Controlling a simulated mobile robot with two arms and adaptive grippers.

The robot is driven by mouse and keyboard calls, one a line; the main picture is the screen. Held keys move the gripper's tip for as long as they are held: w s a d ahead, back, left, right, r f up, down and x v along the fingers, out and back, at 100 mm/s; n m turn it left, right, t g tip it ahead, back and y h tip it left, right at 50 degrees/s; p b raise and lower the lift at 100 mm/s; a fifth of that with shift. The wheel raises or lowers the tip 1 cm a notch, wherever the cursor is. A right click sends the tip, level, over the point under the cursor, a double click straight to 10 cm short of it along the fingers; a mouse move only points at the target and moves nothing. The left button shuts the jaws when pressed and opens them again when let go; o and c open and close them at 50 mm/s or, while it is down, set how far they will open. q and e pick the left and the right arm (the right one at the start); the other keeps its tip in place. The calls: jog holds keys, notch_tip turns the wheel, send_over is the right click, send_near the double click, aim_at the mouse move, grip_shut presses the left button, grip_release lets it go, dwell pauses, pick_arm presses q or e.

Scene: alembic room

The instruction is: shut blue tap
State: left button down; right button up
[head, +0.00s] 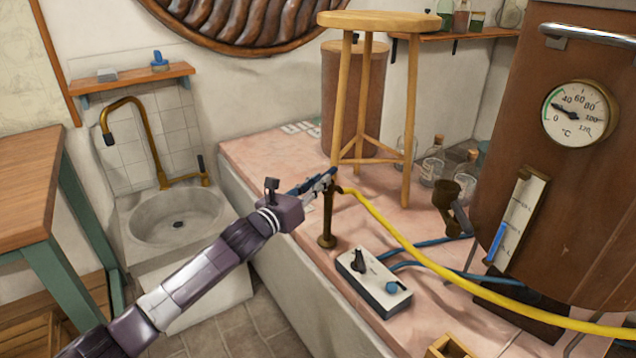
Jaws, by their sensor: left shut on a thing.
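My left gripper (325,183) reaches in from the lower left and is shut at the top of a short brass standpipe (327,238) on the pink tiled ledge. A narrow dark blue lever shows along the fingers, and it seems to be the handle of the blue tap (334,175). The fingers cover most of it, so its exact angle is hard to tell. A yellow hose (420,254) leaves the top of the standpipe and runs to the lower right. My right gripper is not in view.
A wooden stool (375,22) stands just behind the standpipe. In front is a control box (374,284) with a black switch and a blue knob. A copper boiler (590,200) with a dial fills the right. A stone sink (175,225) with a brass faucet is at left.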

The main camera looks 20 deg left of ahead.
pick_arm(q)
jog(key=shift+d, duration=0.15)
jog(key=shift+s+d+n+t+y, duration=0.1)
jog(key=shift+d+n+t+y, duration=0.2)
jog(key=shift+n+y, duration=0.75)
jog(key=shift+w+d+n+g+y+b, duration=0.3)
jog(key=shift+d+n+g+y+b, duration=0.65)
jog(key=shift+n+y, duration=1.5)
jog(key=shift+w+d+n+g+y+b, duration=0.4)
jog(key=shift+n+g+y+b, duration=1)
jog(key=shift+y, duration=1.9)
jog(key=shift+w+d+n+g+y+b, duration=0.2)
jog(key=shift+d+n+g+y+b, duration=0.75)
jog(key=shift+n+y, duration=1.5)
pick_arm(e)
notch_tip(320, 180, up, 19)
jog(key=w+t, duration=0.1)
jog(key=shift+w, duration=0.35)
pick_arm(q)
jog(key=shift+a+m+y+b, duration=0.2)
jog(key=shift+m+y+b, duration=0.15)
jog(key=shift+y, duration=0.2)
